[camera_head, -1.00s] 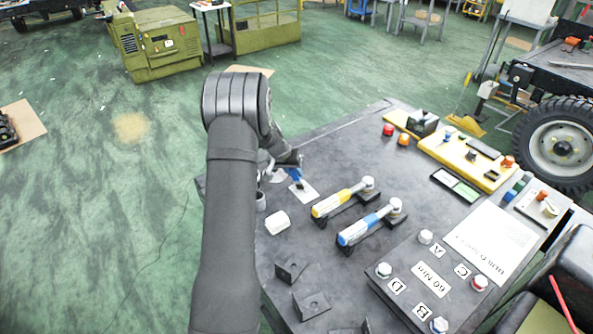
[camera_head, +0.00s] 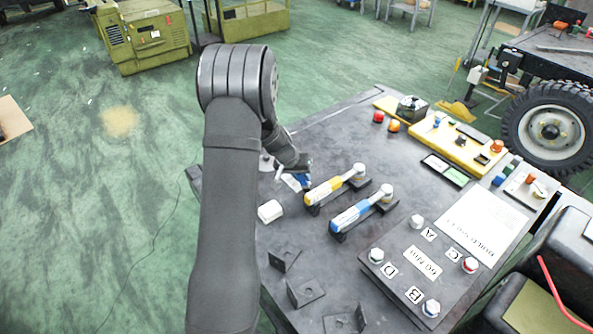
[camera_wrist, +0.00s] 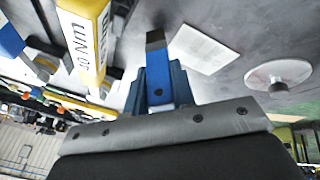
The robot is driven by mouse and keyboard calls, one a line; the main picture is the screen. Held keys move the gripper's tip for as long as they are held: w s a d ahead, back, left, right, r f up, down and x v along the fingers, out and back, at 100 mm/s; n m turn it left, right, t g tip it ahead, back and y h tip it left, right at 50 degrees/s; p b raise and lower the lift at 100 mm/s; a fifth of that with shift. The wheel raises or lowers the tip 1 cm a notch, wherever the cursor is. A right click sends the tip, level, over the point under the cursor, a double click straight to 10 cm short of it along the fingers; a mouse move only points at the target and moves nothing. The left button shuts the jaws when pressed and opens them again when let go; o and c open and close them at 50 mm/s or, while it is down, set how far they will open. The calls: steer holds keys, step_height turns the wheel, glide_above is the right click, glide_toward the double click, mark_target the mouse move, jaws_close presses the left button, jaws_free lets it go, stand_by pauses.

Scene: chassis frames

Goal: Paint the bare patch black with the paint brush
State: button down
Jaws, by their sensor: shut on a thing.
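My gripper (camera_wrist: 158,92) is shut on the blue paint brush (camera_wrist: 158,72), whose dark bristle end points away from the jaws. The brush also shows as a small blue piece in the head view (camera_head: 304,181), mostly hidden by my wrist. The bare patch (camera_wrist: 204,49) is a pale rectangle on the dark grey table. In the wrist view the bristles are just left of it. In the head view the patch (camera_head: 291,182) lies just left of the brush, partly covered. I cannot tell whether the bristles touch the table. No black paint shows on the visible patch.
A white disc with a grey knob (camera_wrist: 278,77) is near the patch. Yellow (camera_head: 330,190) and blue (camera_head: 358,212) torque wrenches lie close on the right. A white block (camera_head: 270,211) and black brackets (camera_head: 285,259) lie nearer. A bolt plate (camera_head: 408,265) is at front right.

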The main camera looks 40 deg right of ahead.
steer(key=shift+s+a, duration=0.2)
steer(key=shift+s, duration=0.1)
steer(key=shift+a, duration=0.4)
steer(key=shift+w, duration=0.75)
steer(key=w, duration=0.4)
steer(key=shift+a+r, duration=0.1)
steer(key=shift+r, duration=0.2)
steer(key=shift+w+f, duration=0.1)
steer(key=shift+w, duration=2.45)
step_height(320, 180, up, 8)
steer(key=shift+s, duration=0.15)
steer(key=shift+f, duration=0.15)
